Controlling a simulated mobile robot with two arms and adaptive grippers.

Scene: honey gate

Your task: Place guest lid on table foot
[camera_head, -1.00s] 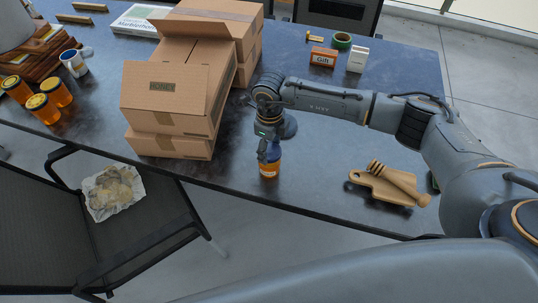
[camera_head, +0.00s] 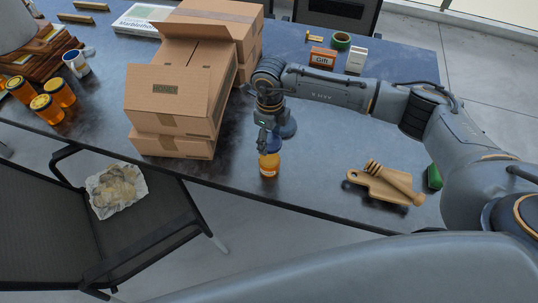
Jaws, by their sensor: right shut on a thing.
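An orange honey jar (camera_head: 269,166) with a pale label stands upright near the front edge of the dark table (camera_head: 310,190). My right gripper (camera_head: 270,146) points down just above the jar, its fingers small and partly hidden. It is shut on a small blue lid (camera_head: 273,143). The lid appears raised off the jar, whose orange top now shows, but the gap is too small to judge. My left gripper is not in view.
Cardboard boxes (camera_head: 165,100) stand left of my right gripper. A wooden board (camera_head: 378,188) with a honey dipper (camera_head: 396,180) lies to the right. Several amber jars (camera_head: 47,108) stand far left. A chair (camera_head: 45,215) is in front. Table between jar and board is clear.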

